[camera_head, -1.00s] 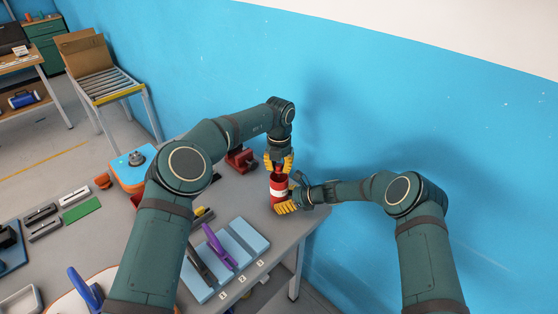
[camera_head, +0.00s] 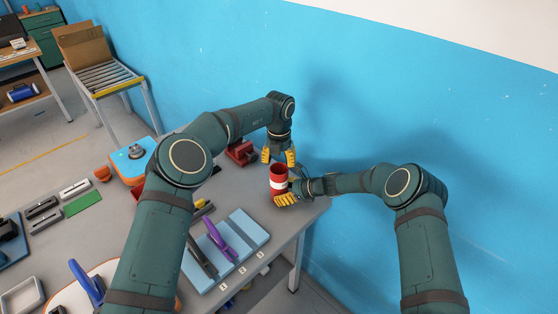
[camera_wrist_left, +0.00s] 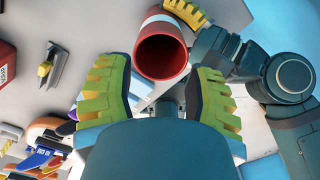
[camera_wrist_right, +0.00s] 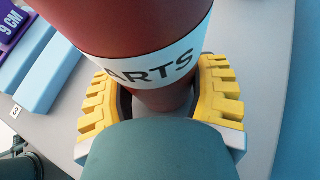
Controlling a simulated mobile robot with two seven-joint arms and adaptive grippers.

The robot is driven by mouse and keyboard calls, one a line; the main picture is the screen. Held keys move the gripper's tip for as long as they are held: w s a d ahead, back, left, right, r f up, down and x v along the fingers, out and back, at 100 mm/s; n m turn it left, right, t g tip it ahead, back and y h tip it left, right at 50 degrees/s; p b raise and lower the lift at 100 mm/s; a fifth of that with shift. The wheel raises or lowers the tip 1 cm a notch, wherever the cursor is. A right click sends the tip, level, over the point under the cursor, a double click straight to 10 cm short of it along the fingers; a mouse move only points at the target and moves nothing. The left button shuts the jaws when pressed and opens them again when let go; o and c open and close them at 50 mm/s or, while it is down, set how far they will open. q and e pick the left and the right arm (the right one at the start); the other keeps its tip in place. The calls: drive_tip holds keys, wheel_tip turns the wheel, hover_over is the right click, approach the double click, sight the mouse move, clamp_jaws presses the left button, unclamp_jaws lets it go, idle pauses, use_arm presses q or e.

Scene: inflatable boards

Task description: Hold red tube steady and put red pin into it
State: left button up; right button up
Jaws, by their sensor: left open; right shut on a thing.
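The red tube (camera_head: 279,174) with a white band stands upright near the table's far right corner. My right gripper (camera_head: 286,197) is shut around it from the right; the right wrist view shows the tube (camera_wrist_right: 150,25) between yellow fingers, with lettering on its band. My left gripper (camera_head: 278,157) is open, pointing down just above and behind the tube's top. In the left wrist view, the tube's open mouth (camera_wrist_left: 162,55) lies beyond the empty left fingers (camera_wrist_left: 158,92). Its inside looks dark red; I cannot make out a red pin in it or elsewhere.
A red object (camera_head: 241,153) sits left of the tube. A light-blue slotted board (camera_head: 250,230) with purple and black tools lies at the table's front edge. A blue wall (camera_head: 420,130) stands close behind. Bare grey table surrounds the tube's left side.

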use_arm(q)
wheel_tip(320, 180, up, 12)
idle(0.4)
drive_tip(key=shift+f, duration=0.15)
use_arm(e)
drive_tip(key=o, duration=0.9)
drive_tip(key=shift+o, duration=0.2)
